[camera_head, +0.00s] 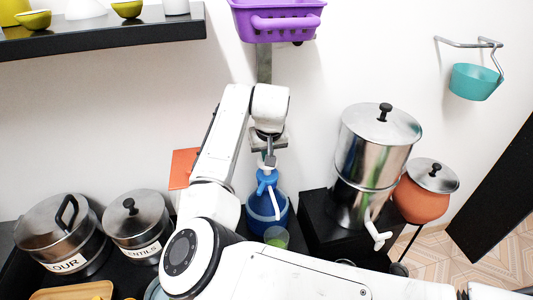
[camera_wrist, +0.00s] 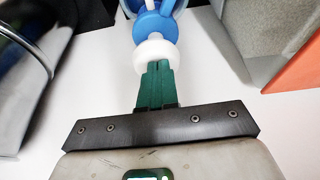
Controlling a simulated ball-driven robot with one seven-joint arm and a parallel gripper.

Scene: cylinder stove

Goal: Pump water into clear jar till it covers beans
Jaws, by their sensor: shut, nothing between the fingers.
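A blue water jug (camera_head: 267,215) stands against the wall, with a pump on top and a white spout tube (camera_head: 273,203) hanging down its front. A small clear jar (camera_head: 277,237) with green contents stands in front of the jug, below the spout. The water level in it is too small to tell. My gripper (camera_head: 268,160) points down over the pump top, fingers closed and empty. In the wrist view its green fingertips (camera_wrist: 158,70) are at the white pump knob (camera_wrist: 155,52), with the blue pump body (camera_wrist: 155,25) beyond. Whether they touch cannot be told.
A metal dispenser (camera_head: 372,155) stands on a black block to the right, beside an orange pot (camera_head: 422,195). Two lidded pots, labelled flour (camera_head: 62,235) and lentils (camera_head: 135,228), stand left. A purple basket (camera_head: 277,20) hangs above. My arm crosses the foreground.

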